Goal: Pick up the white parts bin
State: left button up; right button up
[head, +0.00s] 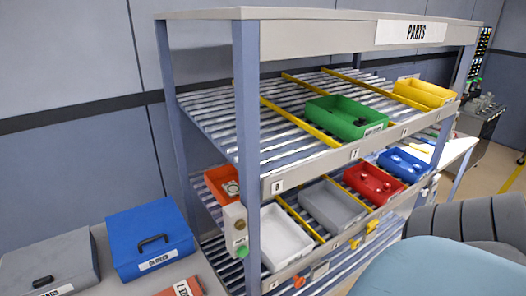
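The white parts bin (285,238) sits on the lower roller shelf of the parts rack, in the leftmost front lane beside the blue-grey corner post. It is upright and looks empty. The post hides part of its left side. Neither of my grippers shows in the head view.
The rack (250,130) has yellow lane dividers. A grey bin (333,207) and a red bin (373,183) stand right of the white one. A green bin (345,117) is on the shelf above. A blue case (150,238) stands on the surface at left.

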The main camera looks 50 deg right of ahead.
aim_at(284, 242)
jog(key=z, duration=0.4)
jog(key=k+z, duration=0.1)
jog(key=z, duration=0.75)
jog(key=k+l+z, duration=0.1)
jog(key=z, duration=0.3)
jog(key=l+u, duration=0.15)
jog(key=u, duration=0.6)
jog(key=l+u, duration=0.2)
jog(key=l, duration=0.15)
jog(key=k+l+u, duration=0.1)
jog(key=l+u, duration=0.15)
jog(key=k+l+u, duration=0.2)
jog(key=l, duration=0.25)
jog(key=i, duration=0.1)
